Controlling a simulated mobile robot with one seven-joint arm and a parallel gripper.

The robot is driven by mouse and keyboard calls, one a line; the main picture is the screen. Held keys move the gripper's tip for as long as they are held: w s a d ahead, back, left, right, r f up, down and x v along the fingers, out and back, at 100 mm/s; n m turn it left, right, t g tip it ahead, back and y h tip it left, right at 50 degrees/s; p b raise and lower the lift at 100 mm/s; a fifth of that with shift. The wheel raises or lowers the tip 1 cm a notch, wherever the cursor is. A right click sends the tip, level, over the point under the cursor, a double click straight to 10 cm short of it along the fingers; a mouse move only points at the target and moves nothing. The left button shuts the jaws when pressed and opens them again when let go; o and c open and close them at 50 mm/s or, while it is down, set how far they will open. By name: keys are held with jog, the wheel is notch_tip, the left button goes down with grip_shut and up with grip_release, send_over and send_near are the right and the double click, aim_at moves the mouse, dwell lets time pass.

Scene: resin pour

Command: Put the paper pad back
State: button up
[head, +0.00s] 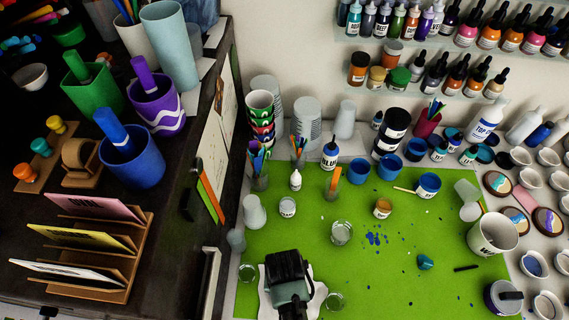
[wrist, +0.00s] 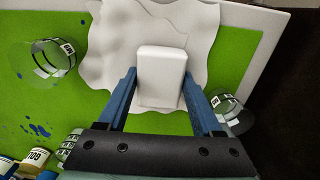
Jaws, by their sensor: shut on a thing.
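My gripper (head: 290,303) is low over the front of the green mat (head: 395,280) in the head view. In the wrist view its two blue fingers (wrist: 160,78) are shut on a white block with rounded corners (wrist: 161,60), which looks like the paper pad. A wavy-edged white sheet (wrist: 112,50) spreads beneath and around it on the mat; it also shows at both sides of my gripper in the head view (head: 266,304). I cannot tell whether block and sheet are joined, or whether the block touches the mat.
Clear cups stand close to my gripper, at its left (head: 247,272) and right (head: 335,302). A wooden rack (head: 118,284) with pink, yellow and white cards stands on the dark counter at left. Blue specks (head: 375,238) lie mid-mat. Cups and bottles crowd the back.

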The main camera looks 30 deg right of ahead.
jog(key=shift+f, duration=0.15)
jog(key=o, duration=1.4)
jog(key=shift+o, duration=0.2)
notch_tip(320, 180, up, 12)
jog(key=shift+r+b, duration=0.2)
jog(key=shift+b, duration=0.1)
jog(key=shift+s, duration=0.1)
